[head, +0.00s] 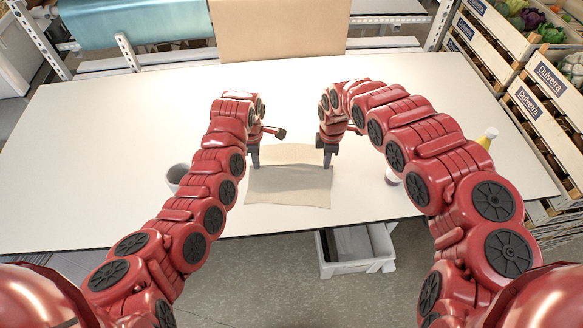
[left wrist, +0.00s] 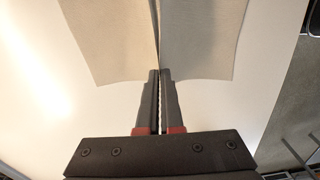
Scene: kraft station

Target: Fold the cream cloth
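The cream cloth (head: 288,193) lies on the white table near its front edge. A raised ridge runs across it between my two grippers, and its far part lies behind the ridge. My left gripper (head: 255,166) points down at the left end of the ridge. In the left wrist view its fingers (left wrist: 160,75) are nearly together, with the ridge of the cloth (left wrist: 201,45) pinched between the tips and cloth spreading to both sides. My right gripper (head: 327,164) points down at the right end of the ridge and looks closed on the cloth.
A grey cup (head: 175,179) stands left of the cloth, partly behind my left arm. A bottle (head: 392,178) and a yellow-topped one (head: 488,137) stand by my right arm. A cardboard sheet (head: 280,30) is at the back. A white bin (head: 357,268) sits below the front edge.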

